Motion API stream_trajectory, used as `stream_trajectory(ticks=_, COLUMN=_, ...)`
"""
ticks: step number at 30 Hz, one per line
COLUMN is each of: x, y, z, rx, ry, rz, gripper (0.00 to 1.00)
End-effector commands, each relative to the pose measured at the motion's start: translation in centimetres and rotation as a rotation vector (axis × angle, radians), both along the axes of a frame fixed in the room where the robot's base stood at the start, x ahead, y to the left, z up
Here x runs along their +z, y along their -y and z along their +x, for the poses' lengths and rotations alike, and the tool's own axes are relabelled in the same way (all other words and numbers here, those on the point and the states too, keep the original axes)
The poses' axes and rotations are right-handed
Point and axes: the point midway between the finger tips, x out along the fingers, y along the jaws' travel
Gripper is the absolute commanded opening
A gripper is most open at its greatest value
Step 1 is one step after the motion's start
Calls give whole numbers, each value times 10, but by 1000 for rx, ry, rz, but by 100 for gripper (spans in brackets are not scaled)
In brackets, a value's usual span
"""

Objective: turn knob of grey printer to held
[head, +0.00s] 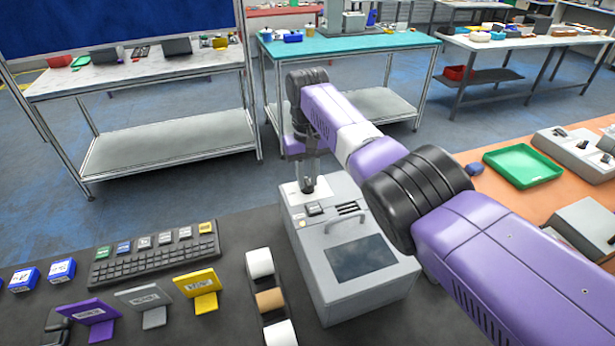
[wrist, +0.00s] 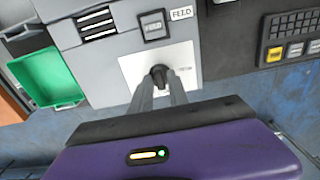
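The grey printer (head: 352,262) stands on the dark table in the middle of the head view, with a dark panel and a handle on top. Its top also shows in the wrist view (wrist: 105,70). A black knob (wrist: 160,76) sits on a white plate (wrist: 190,62) on the printer, beside a button labelled FEED. My gripper (head: 308,186) reaches down to the plate from above. In the wrist view its two fingers (wrist: 160,85) come together at the knob, one on each side. Whether they touch it is hard to tell. The knob's pointing direction is unclear.
A keyboard (head: 155,252), coloured label stands and paper rolls (head: 259,263) lie left of the printer. A green tray (head: 521,165) and grey devices are on the orange table at right. Floor shows behind the printer.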

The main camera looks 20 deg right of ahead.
Motion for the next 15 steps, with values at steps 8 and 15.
stream_trajectory(ticks=8, x=0, y=0, z=0, rx=0, ry=0, rz=0, gripper=0)
stream_trajectory(ticks=15, x=0, y=0, z=0, rx=28, ry=0, rz=1, gripper=0)
